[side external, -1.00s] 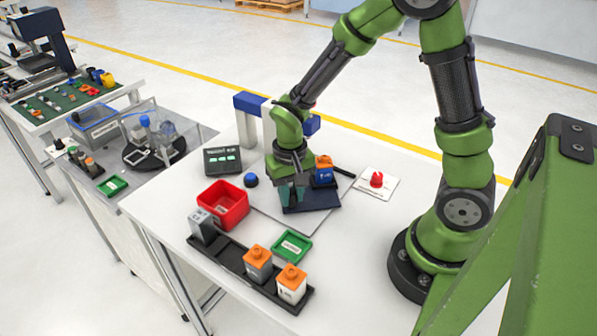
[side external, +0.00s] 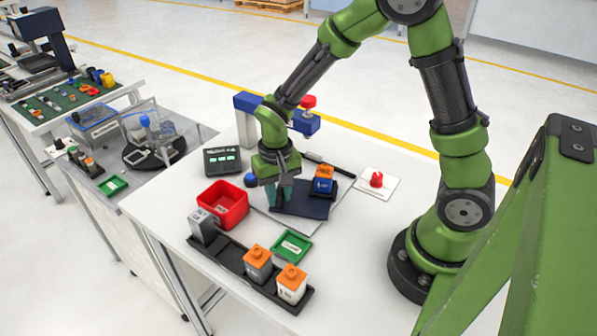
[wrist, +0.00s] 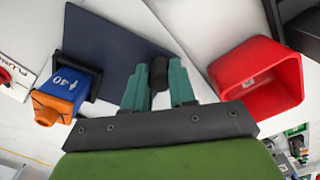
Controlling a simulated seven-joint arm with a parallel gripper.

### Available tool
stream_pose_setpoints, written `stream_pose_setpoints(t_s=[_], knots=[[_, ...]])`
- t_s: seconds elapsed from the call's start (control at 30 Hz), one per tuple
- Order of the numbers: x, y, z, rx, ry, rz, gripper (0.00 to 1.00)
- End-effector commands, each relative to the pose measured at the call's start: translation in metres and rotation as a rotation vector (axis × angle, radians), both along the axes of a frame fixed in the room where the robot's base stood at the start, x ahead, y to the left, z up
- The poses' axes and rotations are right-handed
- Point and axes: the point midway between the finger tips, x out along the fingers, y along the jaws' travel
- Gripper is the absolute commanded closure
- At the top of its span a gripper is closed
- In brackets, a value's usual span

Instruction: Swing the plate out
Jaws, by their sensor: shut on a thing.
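A dark blue plate (side external: 302,202) lies low over the light table and also shows in the wrist view (wrist: 110,48). A blue block with an orange top (side external: 323,180) sits in a dark seat at the plate's right side; it also shows in the wrist view (wrist: 66,92). My gripper (side external: 277,198) is at the plate's left edge. In the wrist view my gripper (wrist: 160,82) is shut on a black knob (wrist: 161,72) beside the plate. The knob is hidden in the side view.
A red bin (side external: 223,205) stands left of my gripper. A green tray (side external: 292,247) and black rack (side external: 232,258) are in front. A blue arch (side external: 305,123) with a red knob stands behind. A red knob on a white base (side external: 377,181) is right.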

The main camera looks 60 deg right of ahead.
Motion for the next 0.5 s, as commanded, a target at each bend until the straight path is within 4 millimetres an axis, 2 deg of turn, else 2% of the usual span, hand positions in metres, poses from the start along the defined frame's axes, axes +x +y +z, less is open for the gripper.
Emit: stream_pose_setpoints(t_s=[0.17,0.5], knots=[[0.0073,0.0030,0.0000,0.000,-0.001,0.001,0.86],[0.0081,0.0032,0.0000,0.000,-0.001,0.001,0.86]])
